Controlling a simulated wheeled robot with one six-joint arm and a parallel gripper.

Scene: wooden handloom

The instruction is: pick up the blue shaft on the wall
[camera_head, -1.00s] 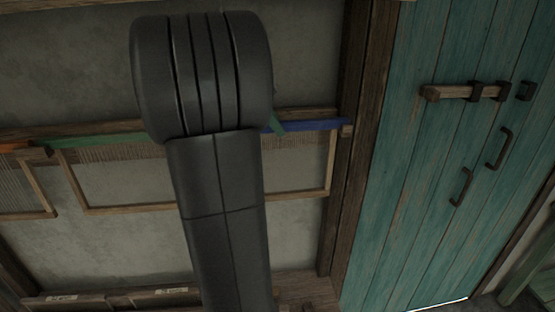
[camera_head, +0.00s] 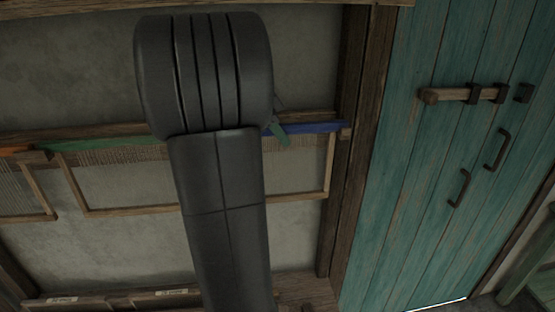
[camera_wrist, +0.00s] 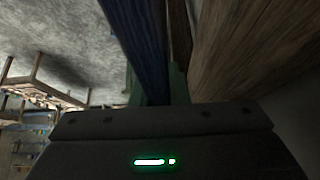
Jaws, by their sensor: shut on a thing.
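The blue shaft (camera_head: 312,128) is a long thin bar along the wooden wall rail, left of the dark post. Its left part is hidden behind my arm in the head view. In the wrist view the blue shaft (camera_wrist: 140,40) runs up from between my green fingers. My gripper (camera_head: 279,130) is mostly hidden by my arm, with a green finger showing at the shaft. In the wrist view my gripper (camera_wrist: 155,88) is shut on the shaft.
A green shaft (camera_head: 110,144) and an orange one (camera_head: 14,149) lie along the same rail to the left. Wooden frames with threads (camera_head: 200,206) hang below. A dark wooden post (camera_head: 362,130) and a teal door (camera_head: 420,170) stand to the right.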

